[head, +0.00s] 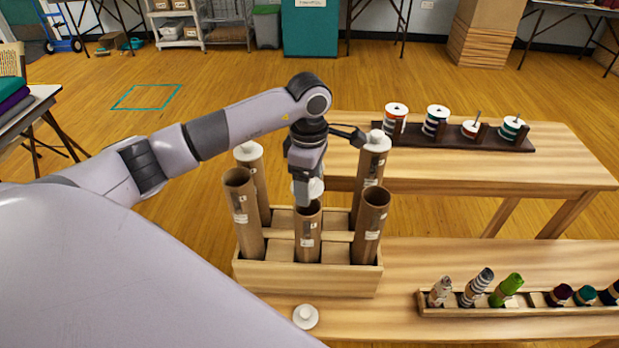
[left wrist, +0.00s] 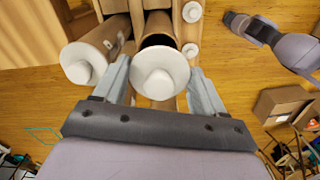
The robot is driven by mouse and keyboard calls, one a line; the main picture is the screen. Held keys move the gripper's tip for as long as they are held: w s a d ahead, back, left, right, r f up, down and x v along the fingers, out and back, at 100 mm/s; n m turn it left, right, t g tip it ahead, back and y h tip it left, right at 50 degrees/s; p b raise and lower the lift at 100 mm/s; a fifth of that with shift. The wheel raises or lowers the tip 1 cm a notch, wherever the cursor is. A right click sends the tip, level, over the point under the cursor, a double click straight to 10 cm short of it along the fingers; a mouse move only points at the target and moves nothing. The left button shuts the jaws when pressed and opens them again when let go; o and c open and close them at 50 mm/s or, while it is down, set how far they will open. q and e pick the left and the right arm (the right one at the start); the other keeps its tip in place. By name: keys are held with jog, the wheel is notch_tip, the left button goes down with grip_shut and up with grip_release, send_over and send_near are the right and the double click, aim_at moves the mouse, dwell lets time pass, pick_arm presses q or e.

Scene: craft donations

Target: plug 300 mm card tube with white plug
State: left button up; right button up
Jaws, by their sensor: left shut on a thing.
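My left gripper (head: 305,192) points down over the front middle card tube (head: 308,222). Its fingers are shut on a white plug (head: 316,188). In the left wrist view the gripper (left wrist: 162,85) has one finger on each side of this round plug (left wrist: 160,75). The plug is at the tube's mouth, but I cannot tell whether it is seated. The front left tube (head: 243,215) and front right tube (head: 370,225) have open tops. The back left tube (head: 253,180) and back right tube (head: 371,165) carry white plugs.
The tubes stand in a wooden crate (head: 305,277) on the table. A loose white plug (head: 306,317) lies in front of it. A tray (head: 520,310) with several rolls is at the right. A rack of spools (head: 460,141) stands on the back table.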

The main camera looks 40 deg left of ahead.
pick_arm(q)
jog(key=shift+f+b, duration=1.35)
jog(key=shift+f, duration=1)
jog(key=shift+f+b, duration=0.65)
jog(key=o, duration=0.7)
jog(key=shift+r, duration=0.1)
jog(key=shift+r, duration=0.15)
jog(key=shift+w+r+p, duration=0.1)
jog(key=shift+r+p, duration=3.6)
jog(key=shift+r, duration=1.7)
